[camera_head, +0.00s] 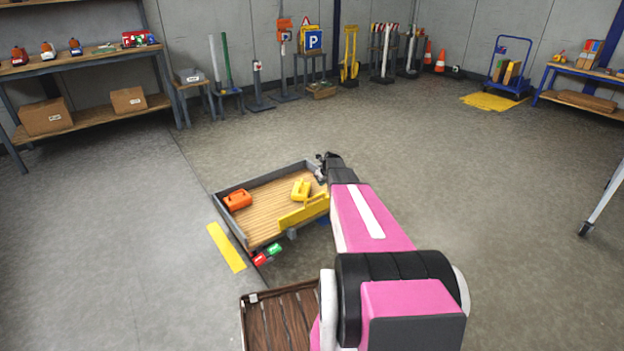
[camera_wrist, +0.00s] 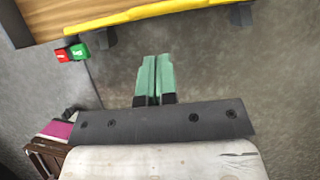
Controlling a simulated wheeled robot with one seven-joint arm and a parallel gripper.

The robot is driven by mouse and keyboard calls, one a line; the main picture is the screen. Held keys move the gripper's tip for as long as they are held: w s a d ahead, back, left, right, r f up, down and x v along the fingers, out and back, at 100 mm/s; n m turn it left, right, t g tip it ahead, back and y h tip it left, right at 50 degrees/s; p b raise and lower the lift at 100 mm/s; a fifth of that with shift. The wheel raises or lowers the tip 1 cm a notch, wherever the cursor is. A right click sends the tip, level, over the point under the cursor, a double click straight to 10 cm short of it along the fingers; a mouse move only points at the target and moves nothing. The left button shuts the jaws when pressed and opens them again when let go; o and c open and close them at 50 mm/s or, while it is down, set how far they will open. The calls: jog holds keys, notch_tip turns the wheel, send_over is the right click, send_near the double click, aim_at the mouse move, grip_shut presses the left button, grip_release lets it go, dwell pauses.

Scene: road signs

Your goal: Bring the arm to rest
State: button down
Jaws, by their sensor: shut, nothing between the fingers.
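My gripper (camera_wrist: 153,80) shows in the wrist view with its two green fingers together, shut and empty, over bare grey floor. In the head view my pink arm reaches forward to the right side of a low wooden-floored tray with grey walls (camera_head: 234,188); my fingers are hidden there behind the arm. An orange object (camera_head: 237,200) and a yellow object (camera_head: 301,190) lie in the tray. The tray's yellow front edge (camera_wrist: 150,12) crosses the top of the wrist view, apart from my fingers.
A red block (camera_head: 259,259) and a green block (camera_head: 274,249) are at the tray's near side. A dark slatted wooden surface (camera_head: 285,320) lies close to me. Shelves (camera_head: 95,113) stand at the back left and a blue cart (camera_head: 508,85) at the back right. The floor to the right is clear.

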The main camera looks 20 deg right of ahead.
jog(key=s+a+r+n+g, duration=0.1)
jog(key=s+a+r+n, duration=0.3)
jog(key=s+a+n, duration=0.3)
jog(key=s+a+r+n+g+h, duration=0.1)
jog(key=s+a+r+n, duration=0.4)
jog(key=s+n, duration=0.9)
jog(key=s+a+r+n+g, duration=0.2)
jog(key=s+a+n, duration=0.7)
jog(key=s, duration=1)
notch_tip(320, 180, up, 2)
jog(key=shift+r+n+g+h, duration=0.15)
jog(key=shift+n+g+h, duration=0.15)
jog(key=shift+n, duration=0.7)
jog(key=shift+s+a, duration=0.1)
